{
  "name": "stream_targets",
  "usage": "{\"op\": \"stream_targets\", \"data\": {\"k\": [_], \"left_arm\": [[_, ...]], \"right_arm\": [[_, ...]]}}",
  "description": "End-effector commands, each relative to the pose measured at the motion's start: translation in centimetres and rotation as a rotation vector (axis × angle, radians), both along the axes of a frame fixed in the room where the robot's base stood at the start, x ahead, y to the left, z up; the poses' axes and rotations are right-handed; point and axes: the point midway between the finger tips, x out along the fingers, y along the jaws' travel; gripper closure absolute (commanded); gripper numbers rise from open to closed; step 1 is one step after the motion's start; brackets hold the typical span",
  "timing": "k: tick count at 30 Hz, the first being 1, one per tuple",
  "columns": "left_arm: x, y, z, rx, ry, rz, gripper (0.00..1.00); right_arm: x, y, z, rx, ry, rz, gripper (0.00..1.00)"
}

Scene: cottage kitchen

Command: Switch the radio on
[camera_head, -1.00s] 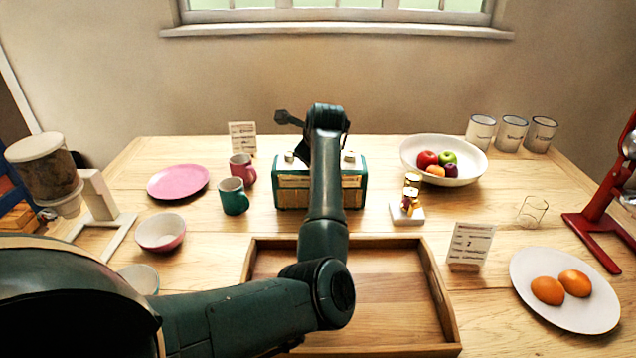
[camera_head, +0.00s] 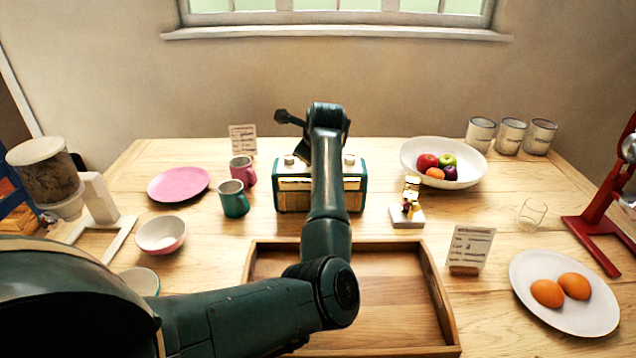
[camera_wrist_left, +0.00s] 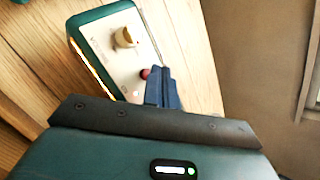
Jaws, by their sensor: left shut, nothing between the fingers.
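The radio (camera_head: 292,196) is a green box with a pale top, standing on the table behind the wooden tray. My left arm crosses in front of its middle. The fingers are hidden behind my arm in the head view. My right gripper is not in view.
The wooden tray (camera_head: 440,300) lies in front of the radio. A teal mug (camera_head: 233,200) and a pink mug (camera_head: 243,170) stand to its left. A small white-based stand (camera_head: 407,218) and a fruit bowl (camera_head: 470,175) are to its right.

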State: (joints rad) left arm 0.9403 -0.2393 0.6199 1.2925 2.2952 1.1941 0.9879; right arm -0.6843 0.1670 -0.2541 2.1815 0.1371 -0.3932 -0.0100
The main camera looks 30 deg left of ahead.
Motion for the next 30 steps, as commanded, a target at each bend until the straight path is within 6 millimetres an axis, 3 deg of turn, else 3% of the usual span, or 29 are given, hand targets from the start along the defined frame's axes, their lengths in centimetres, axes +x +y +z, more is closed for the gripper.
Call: {"op": "stream_targets", "data": {"k": [8,24,30], "left_arm": [[0.0,0.0,0.5,0.0,-0.001,0.0,1.0],[0.0,0.0,5.7,-0.001,-0.002,-0.001,1.0],[0.0,0.0,6.0,0.0,0.0,0.0,1.0]], "right_arm": [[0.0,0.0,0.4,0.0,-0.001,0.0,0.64],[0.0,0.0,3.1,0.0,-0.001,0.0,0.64],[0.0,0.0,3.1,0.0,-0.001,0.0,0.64]]}}
